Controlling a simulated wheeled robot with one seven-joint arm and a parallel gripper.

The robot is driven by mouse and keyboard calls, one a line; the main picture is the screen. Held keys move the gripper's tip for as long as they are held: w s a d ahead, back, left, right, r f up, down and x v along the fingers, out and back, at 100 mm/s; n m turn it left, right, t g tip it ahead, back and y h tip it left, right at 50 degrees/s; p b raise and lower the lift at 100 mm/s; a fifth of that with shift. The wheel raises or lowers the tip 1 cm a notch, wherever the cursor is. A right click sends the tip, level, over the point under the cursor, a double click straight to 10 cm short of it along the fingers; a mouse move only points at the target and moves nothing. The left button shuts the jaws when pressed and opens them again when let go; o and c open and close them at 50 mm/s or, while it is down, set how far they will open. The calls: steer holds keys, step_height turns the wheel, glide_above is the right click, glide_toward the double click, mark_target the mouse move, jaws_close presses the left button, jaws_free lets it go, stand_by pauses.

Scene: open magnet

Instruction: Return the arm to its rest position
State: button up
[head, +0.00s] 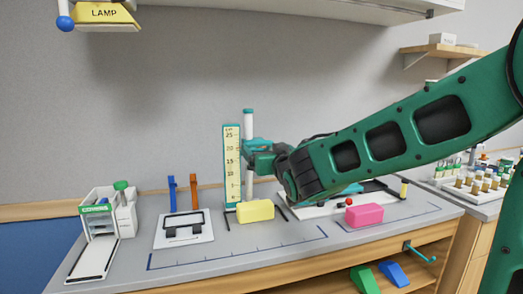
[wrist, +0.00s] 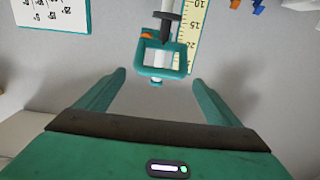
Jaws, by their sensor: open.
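My green arm (head: 400,140) reaches from the right across the bench toward a white upright post (head: 248,185). My gripper (head: 260,160) is at the post, just below a teal slider (head: 254,144); the arm's dark wrist hides part of the area. In the wrist view my gripper (wrist: 160,85) is open, with its two green fingers wide apart and nothing between them. The teal frame of the slider (wrist: 162,72) shows beyond the fingertips, apart from them, with a dark pointed piece above it.
A yellow ruler (head: 231,163) stands left of the post. A yellow block (head: 255,211) and a pink block (head: 364,215) lie on the grey bench (head: 240,255). A small white device (head: 110,225) is at the left.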

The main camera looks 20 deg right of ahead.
steer(key=shift+s, duration=0.15)
steer(key=s+d+f+m+g+h, duration=0.35)
steer(key=s+d+f+g, duration=0.55)
steer(key=s+d+f, duration=0.65)
steer(key=s+f+m+g+y, duration=0.1)
steer(key=s+f+g, duration=0.1)
steer(key=s, duration=0.7)
steer(key=s+d+f+m+g+y, duration=0.1)
steer(key=s+f+g, duration=0.2)
steer(key=s, duration=0.6)
steer(key=s+d+f+m+g+y, duration=0.1)
steer(key=s+g, duration=0.3)
steer(key=s, duration=0.5)
steer(key=shift+s+f+y, duration=0.15)
steer(key=shift+f+y, duration=0.2)
steer(key=shift+f, duration=0.45)
steer(key=shift+w+f, duration=0.25)
steer(key=shift+w, duration=0.4)
